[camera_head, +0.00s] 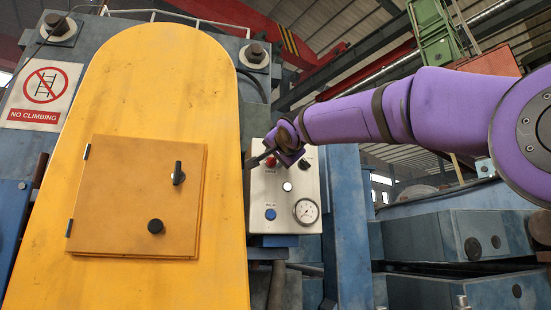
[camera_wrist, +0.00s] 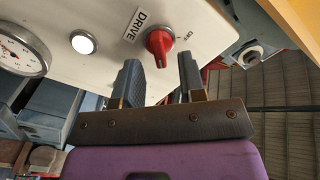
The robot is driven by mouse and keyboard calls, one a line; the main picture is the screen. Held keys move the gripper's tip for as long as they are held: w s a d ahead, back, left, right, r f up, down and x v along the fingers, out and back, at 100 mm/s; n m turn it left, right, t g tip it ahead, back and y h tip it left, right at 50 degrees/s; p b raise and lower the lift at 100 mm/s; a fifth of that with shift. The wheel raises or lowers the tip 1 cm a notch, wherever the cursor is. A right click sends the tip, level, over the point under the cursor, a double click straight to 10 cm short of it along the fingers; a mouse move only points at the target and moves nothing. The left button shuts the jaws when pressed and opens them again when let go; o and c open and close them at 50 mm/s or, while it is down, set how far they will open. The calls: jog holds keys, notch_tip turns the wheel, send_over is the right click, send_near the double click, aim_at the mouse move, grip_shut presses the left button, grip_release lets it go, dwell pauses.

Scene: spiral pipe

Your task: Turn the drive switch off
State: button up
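The drive switch (camera_wrist: 159,45) is a red rotary knob on a pale control panel, beside a "DRIVE" label and an "OFF" mark in the wrist view. In the head view the red knob (camera_head: 270,161) shows at the panel's upper left, partly covered by my gripper. My gripper (camera_wrist: 161,77) is open, its two dark fingers apart with nothing between them. The fingertips are close to the knob, one to each side in the wrist view; I see no clear contact. In the head view my gripper (camera_head: 262,157) is small and partly hidden by the wrist.
The control panel (camera_head: 290,225) also carries a white lit button (camera_head: 287,187), a blue button (camera_head: 270,214), a black switch (camera_head: 305,163) and a gauge (camera_head: 306,211). A large yellow cover (camera_head: 130,80) with a hatch stands close left of it.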

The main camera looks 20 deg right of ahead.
jog(key=shift+w, duration=0.8)
grip_shut()
